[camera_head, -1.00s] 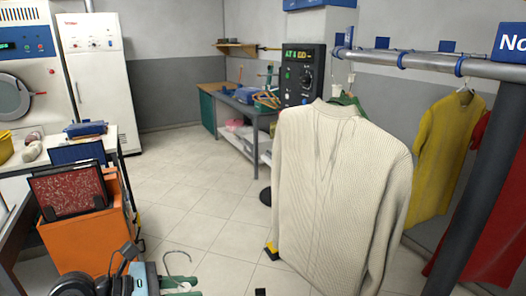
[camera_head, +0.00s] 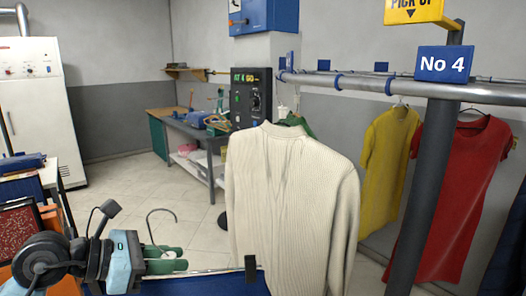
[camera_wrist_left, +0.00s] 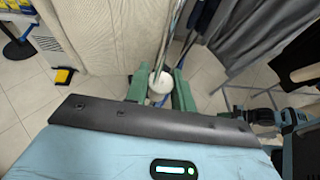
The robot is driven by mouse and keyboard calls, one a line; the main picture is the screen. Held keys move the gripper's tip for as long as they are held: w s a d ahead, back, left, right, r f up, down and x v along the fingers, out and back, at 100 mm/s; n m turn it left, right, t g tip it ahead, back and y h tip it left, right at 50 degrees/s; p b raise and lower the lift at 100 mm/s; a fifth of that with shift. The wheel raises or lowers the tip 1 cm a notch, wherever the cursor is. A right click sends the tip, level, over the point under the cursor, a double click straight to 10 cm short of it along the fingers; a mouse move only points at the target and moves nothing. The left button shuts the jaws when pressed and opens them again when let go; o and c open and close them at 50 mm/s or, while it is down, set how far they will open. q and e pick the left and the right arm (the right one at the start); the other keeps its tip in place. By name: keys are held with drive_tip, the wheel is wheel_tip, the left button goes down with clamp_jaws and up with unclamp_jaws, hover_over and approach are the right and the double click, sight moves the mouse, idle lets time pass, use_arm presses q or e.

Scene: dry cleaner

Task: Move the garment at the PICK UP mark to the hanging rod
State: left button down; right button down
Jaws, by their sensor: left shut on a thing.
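My left gripper (camera_head: 165,258), with green fingers, is at the lower left of the head view. It is shut on the neck of a hanger whose metal hook (camera_head: 160,222) points up. Below it shows the top edge of a blue garment (camera_head: 215,285) with a black clip (camera_head: 250,268); most of it is out of frame. In the left wrist view the fingers (camera_wrist_left: 158,90) close around a white piece on a metal rod. The hanging rod (camera_head: 350,84) runs across the upper right. The yellow PICK UP sign (camera_head: 412,10) is at the top right. My right gripper is not in view.
A cream sweater (camera_head: 290,205) hangs close ahead. Yellow (camera_head: 385,165) and red (camera_head: 450,190) garments hang farther right. A dark post (camera_head: 425,190) bears the No 4 sign (camera_head: 444,64). Floor is open at centre left.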

use_arm(q)
drive_tip(key=d+r+m+g, duration=0.1)
drive_tip(key=d+r, duration=0.4)
drive_tip(key=r, duration=0.3)
drive_tip(key=s+d+r+m+g, duration=0.1)
drive_tip(key=d+r, duration=0.5)
drive_tip(key=r, duration=0.3)
drive_tip(key=d+r+m+g+h, duration=0.1)
drive_tip(key=d+r, duration=0.5)
drive_tip(key=r, duration=0.3)
drive_tip(key=shift+s+r+b, duration=0.15)
drive_tip(key=shift+r+b, duration=0.1)
drive_tip(key=shift+b, duration=0.05)
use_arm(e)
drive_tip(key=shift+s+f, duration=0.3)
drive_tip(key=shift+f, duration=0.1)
